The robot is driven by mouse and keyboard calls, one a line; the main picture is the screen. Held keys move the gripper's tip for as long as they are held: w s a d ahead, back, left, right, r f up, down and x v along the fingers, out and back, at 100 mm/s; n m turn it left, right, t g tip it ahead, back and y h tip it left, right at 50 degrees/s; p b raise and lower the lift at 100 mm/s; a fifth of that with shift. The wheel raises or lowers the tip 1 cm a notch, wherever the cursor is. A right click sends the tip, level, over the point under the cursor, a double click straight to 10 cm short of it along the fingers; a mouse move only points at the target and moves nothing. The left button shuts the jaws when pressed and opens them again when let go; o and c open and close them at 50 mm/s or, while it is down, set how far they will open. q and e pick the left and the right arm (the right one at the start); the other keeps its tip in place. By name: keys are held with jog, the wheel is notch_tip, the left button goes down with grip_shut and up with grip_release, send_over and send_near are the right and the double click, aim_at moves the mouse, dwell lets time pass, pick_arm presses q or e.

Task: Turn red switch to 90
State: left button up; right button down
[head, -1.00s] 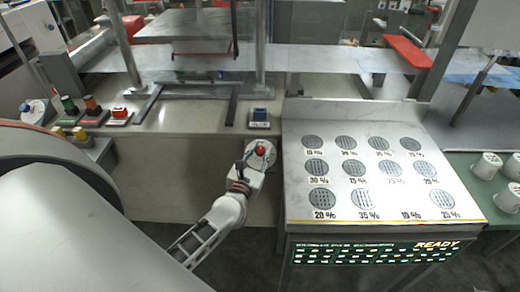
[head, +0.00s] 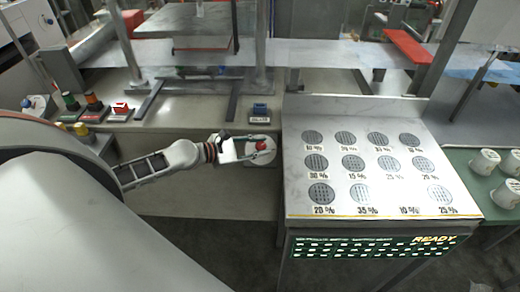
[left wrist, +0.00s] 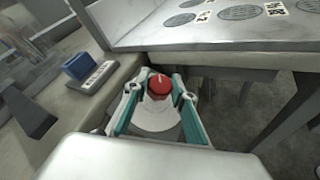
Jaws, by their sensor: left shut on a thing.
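The red switch (head: 264,145) is a round red knob on a pale round base (head: 259,157) at the front edge of the counter, left of the slanted panel. My left gripper (head: 266,145) reaches it from the left and is shut on the knob, one finger on each side. In the left wrist view the red switch (left wrist: 159,86) sits between the two teal-lined fingers, with a small white mark on its top. The scale around the knob cannot be read. My right gripper is not in view.
A blue switch (head: 260,108) stands just behind on the counter. The slanted metal panel (head: 460,205) with round grilles is close on the right. Red, orange and green switches (head: 121,108) are at the left. White cups (head: 485,161) stand at the far right.

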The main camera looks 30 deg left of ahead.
pick_arm(q)
jog(key=m+g+h, duration=0.1)
jog(key=m, duration=0.1)
jog(key=m+g+h, duration=0.1)
jog(key=m+g, duration=0.1)
jog(key=shift+w+a+r+g+b, duration=0.1)
jog(key=shift+r+g+b, duration=0.1)
jog(key=shift+g+b, duration=0.15)
jog(key=shift+m+g+p, duration=0.35)
jog(key=shift+m+g, duration=0.55)
jog(key=shift+g, duration=0.05)
jog(key=shift+f+h, duration=0.15)
jog(key=shift+h, duration=0.15)
jog(key=o, duration=1.1)
jog(key=v, duration=1.2)
jog(key=shift+w, duration=0.1)
